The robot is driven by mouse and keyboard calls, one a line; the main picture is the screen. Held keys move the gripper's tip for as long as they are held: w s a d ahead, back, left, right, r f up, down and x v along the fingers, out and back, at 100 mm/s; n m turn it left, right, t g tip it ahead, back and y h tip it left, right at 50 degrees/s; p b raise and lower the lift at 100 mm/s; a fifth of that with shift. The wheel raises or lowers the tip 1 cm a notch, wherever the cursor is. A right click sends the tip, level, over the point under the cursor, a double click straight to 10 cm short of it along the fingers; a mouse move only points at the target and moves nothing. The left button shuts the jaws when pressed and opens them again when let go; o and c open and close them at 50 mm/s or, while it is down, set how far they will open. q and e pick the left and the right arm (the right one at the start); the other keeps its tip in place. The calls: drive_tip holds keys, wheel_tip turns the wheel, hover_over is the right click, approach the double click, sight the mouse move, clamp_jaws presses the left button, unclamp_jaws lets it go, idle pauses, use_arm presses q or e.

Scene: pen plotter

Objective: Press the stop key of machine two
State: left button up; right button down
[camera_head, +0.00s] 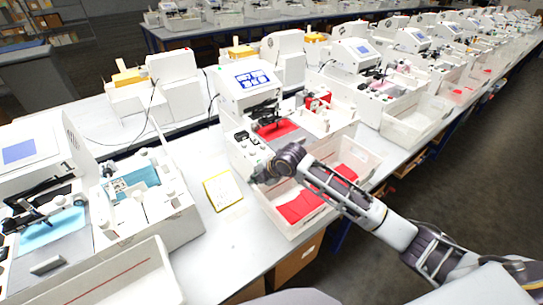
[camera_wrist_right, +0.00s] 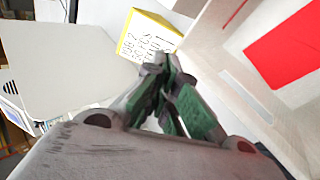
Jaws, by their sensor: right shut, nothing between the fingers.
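A white plotter machine (camera_head: 243,92) with a blue-and-white screen and red material stands mid-table. Its dark keys (camera_head: 243,138) are on the front panel; I cannot tell which one is stop. My right gripper (camera_head: 259,177) is just in front of that panel, low, above the near left part of the tray. In the right wrist view the green-padded fingers (camera_wrist_right: 166,88) are together and empty, pointing towards a yellow-edged card. No key shows in that view. My left gripper is not in view.
A white tray (camera_head: 290,232) with red pieces (camera_head: 300,207) sits in front of the machine. The yellow-edged card (camera_head: 222,192) lies left of it; its handwriting also shows in the wrist view (camera_wrist_right: 148,40). Another machine (camera_head: 30,158) with blue material stands at left.

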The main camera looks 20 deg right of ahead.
drive_tip(key=w+d+r+n+t, duration=0.1)
drive_tip(key=w+d+r+n, duration=0.6)
drive_tip(key=w+d+r, duration=0.3)
drive_tip(key=w+r, duration=0.1)
drive_tip(key=w, duration=0.2)
drive_tip(key=shift+d+r+t, duration=0.15)
drive_tip(key=shift+d+t, duration=0.2)
drive_tip(key=shift+t, duration=0.05)
drive_tip(key=shift+s, duration=0.1)
drive_tip(key=shift+f+b, duration=3.2)
drive_tip(key=shift+b, duration=0.15)
drive_tip(key=shift+f, duration=1.2)
drive_tip(key=shift+f, duration=0.4)
